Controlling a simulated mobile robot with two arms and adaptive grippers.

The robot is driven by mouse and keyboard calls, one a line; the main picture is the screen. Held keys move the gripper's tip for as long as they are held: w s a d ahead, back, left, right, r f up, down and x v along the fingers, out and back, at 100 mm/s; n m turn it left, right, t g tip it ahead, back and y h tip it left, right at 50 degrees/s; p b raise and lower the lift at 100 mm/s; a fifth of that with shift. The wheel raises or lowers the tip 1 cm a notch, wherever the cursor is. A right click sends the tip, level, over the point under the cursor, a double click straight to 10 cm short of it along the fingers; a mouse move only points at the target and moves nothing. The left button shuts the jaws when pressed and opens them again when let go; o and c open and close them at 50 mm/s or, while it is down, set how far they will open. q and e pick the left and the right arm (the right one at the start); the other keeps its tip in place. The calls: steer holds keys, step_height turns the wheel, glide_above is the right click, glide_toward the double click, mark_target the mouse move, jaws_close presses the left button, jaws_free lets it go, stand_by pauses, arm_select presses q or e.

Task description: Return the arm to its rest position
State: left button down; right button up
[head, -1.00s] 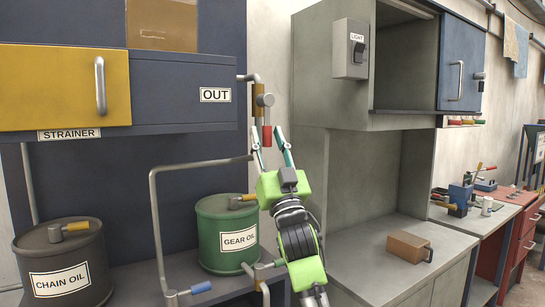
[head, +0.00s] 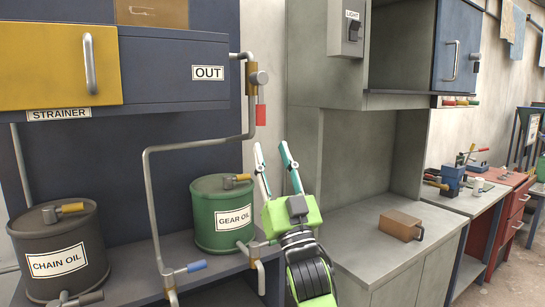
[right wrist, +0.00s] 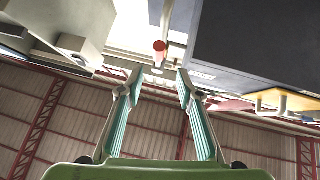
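My right gripper (head: 271,153) is in the middle of the head view, with its two fingers spread and pointing up. Nothing is between the fingers. In the right wrist view my right gripper (right wrist: 160,75) is also open and empty, and the red handle's round end (right wrist: 160,46) shows beyond the fingertips. My left gripper is in neither view.
The green gear oil drum (head: 206,240) and a bent grey pipe (head: 148,195) are left of my right gripper. A grey bench (head: 365,250) with a brown box (head: 400,224) stands to the right. A grey cabinet (head: 310,60) is above the bench.

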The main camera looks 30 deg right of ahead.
steer(key=shift+f, duration=0.1)
stand_by(0.3)
steer(key=s+a+f+n+g+y, duration=0.15)
steer(key=f+g, duration=0.45)
steer(key=f, duration=1.1)
steer(key=s+a+f+g+y, duration=0.1)
steer(key=s+a+f+g, duration=0.3)
steer(key=f, duration=1.4)
steer(key=s+a+f+g, duration=0.1)
steer(key=s+f+g, duration=0.6)
steer(key=s+f, duration=0.55)
steer(key=s+a+f+n+g+y, duration=0.1)
steer(key=s+a+f+g, duration=0.15)
steer(key=s+f, duration=0.45)
steer(key=s+a+f+n+g+y, duration=0.1)
steer(key=s+f+g, duration=0.25)
steer(key=s, duration=0.65)
step_height(320, 180, down, 25)
steer(key=s+g, duration=0.1)
steer(key=g, duration=0.1)
steer(key=s+d+f, duration=0.2)
steer(key=s+f, duration=1.4)
steer(key=s, duration=0.1)
steer(key=shift+s+d+f+n+g+h, duration=0.25)
steer(key=shift+d+f+n+g+h, duration=0.1)
steer(key=shift+g, duration=0.05)
